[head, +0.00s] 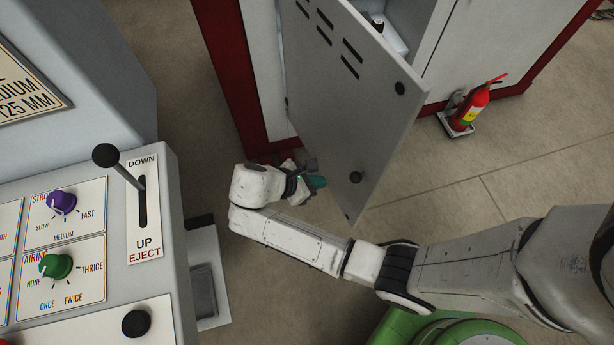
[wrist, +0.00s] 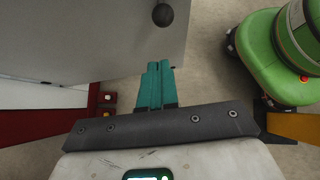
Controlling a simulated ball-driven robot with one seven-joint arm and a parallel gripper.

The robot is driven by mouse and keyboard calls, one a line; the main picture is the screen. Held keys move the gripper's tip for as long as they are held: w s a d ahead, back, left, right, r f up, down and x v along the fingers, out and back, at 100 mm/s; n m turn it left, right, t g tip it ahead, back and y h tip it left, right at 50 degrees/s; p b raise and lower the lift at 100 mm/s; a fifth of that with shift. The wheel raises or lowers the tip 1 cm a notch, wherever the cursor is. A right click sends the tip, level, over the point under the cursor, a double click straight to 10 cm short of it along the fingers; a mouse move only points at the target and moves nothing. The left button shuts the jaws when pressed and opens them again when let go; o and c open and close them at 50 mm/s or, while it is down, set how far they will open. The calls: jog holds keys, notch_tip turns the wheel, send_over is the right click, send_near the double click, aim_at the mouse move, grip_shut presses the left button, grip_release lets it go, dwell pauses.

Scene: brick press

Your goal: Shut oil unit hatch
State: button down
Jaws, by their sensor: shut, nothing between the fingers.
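The oil unit hatch (head: 350,110) is a grey slotted door that stands open, swung out from the white and red cabinet. In the wrist view the hatch (wrist: 100,35) fills the upper left, with a dark knob (wrist: 163,15) at the top.
A small bottle (head: 378,22) stands inside the cabinet. A red fire extinguisher (head: 468,108) stands on the floor to the right of the hatch. A control panel with a lever (head: 125,170) and dials is at the left. Open floor (head: 450,170) lies right of the hatch.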

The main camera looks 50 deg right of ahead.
aim_at(349, 176)
jog(key=shift+s+d+f+p, duration=0.15)
jog(key=shift+s+d+f, duration=0.3)
jog(key=shift+d, duration=0.6)
jog(key=shift+s+d+f+p, duration=0.2)
jog(key=shift+s+d+f, duration=0.25)
jog(key=shift+d, duration=0.65)
jog(key=shift+s+d+f+p, duration=0.15)
jog(key=shift+s+d+f, duration=0.3)
jog(key=shift+d, duration=0.6)
jog(key=shift+s+r, duration=0.15)
